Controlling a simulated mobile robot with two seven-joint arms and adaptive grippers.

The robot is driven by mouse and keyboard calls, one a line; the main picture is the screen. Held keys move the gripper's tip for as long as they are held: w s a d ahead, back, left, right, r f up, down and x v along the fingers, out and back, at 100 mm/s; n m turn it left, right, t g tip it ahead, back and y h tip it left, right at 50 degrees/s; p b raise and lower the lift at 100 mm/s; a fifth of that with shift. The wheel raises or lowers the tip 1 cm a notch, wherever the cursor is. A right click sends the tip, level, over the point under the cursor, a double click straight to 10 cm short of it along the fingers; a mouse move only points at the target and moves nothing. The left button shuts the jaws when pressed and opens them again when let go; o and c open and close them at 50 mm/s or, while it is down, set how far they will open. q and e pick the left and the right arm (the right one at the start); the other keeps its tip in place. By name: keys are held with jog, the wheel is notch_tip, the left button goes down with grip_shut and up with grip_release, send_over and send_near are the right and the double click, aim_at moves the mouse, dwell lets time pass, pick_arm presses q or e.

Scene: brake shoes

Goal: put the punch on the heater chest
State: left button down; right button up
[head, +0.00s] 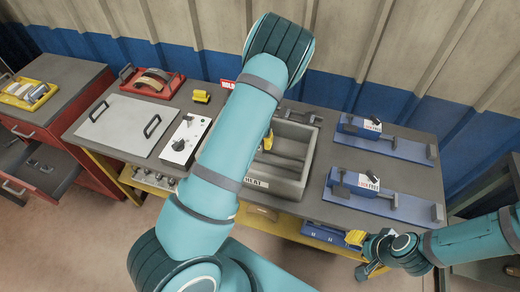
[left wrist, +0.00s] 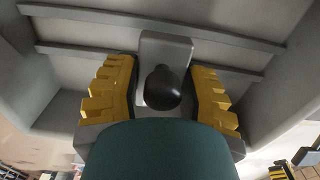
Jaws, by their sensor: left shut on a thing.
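My left gripper (head: 268,140) is over the grey sunken tub, its arm crossing the middle of the head view. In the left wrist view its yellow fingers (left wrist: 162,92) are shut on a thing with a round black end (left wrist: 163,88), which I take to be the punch. A grey block shows behind that end. The punch is hidden in the head view. The grey tub (head: 294,190) has a partly covered front label that seems to read HEAT; it may be the heater chest. My right gripper (head: 360,255) looks open and empty at the bench's front edge.
A flat plate with two handles (head: 118,125) and a white control box (head: 184,140) are left of the tub. A red tray (head: 152,84) stands behind. Two blue fixtures (head: 405,145) (head: 400,197) occupy the right. A red cabinet (head: 60,85) stands left.

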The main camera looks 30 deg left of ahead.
pick_arm(q)
jog(key=shift+w+f, duration=0.15)
jog(key=shift+f, duration=2.15)
jog(key=shift+f, duration=0.15)
jog(key=c, duration=0.5)
grip_release()
jog(key=shift+r, duration=0.35)
notch_tip(320, 180, up, 12)
jog(key=shift+f+p, duration=0.15)
jog(key=shift+p, duration=0.35)
